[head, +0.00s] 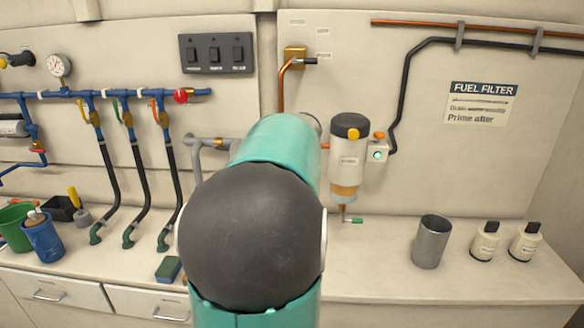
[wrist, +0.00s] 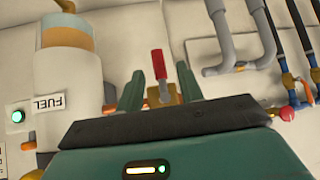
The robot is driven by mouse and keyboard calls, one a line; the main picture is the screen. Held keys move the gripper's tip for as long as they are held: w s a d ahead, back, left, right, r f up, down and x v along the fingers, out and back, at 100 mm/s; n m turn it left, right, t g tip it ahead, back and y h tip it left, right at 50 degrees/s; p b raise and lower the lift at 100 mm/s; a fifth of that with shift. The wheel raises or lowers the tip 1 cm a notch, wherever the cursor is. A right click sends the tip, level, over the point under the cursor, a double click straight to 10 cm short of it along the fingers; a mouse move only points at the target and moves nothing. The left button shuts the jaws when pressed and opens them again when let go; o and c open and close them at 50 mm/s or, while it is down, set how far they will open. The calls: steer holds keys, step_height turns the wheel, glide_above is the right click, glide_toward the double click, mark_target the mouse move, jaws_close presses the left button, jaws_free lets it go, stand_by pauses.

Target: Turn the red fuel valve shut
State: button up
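The red fuel valve shows in the wrist view as a red lever handle (wrist: 158,64) on a brass body (wrist: 177,98) against the cream wall. The lever points up in that picture, tilted slightly left. My gripper (wrist: 159,72) is open, with one green finger on each side of the lever and a visible gap to both. The lower part of the valve is partly hidden by the gripper's dark front edge. In the head view my teal arm hides the valve and the gripper.
The fuel filter (head: 349,150) hangs right of my arm, with a green-lit box (head: 377,152) beside it. A blue manifold (head: 135,93) with black hoses is on the left. A metal cup (head: 431,242) and two white bottles (head: 485,241) stand on the right counter (head: 385,275).

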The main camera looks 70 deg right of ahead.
steer(key=v, duration=0.9)
steer(key=shift+a+r, duration=0.1)
steer(key=shift+r, duration=0.05)
steer(key=w+a+f+n+t+y, duration=0.1)
steer(key=w+a+f+n+y, duration=0.15)
steer(key=w+a, duration=0.85)
steer(key=w+a+f+n+t+y, duration=0.1)
steer(key=w+a+n+t+y, duration=0.15)
steer(key=w+a, duration=0.8)
steer(key=s+a+f+n+y, duration=0.1)
steer(key=s+a+f+n, duration=0.1)
steer(key=a, duration=0.8)
steer(key=s+a+f+n+g+y, duration=0.1)
steer(key=s+a+f+n, duration=0.2)
steer(key=a, duration=0.8)
steer(key=s+a+f+n+y, duration=0.1)
steer(key=s+a+f+n, duration=0.1)
steer(key=a, duration=0.9)
step_height(320, 180, down, 3)
steer(key=shift+s+r+n+g, duration=0.1)
steer(key=shift+s+n+g, duration=0.1)
steer(key=shift+n+g, duration=0.3)
steer(key=shift+d, duration=0.15)
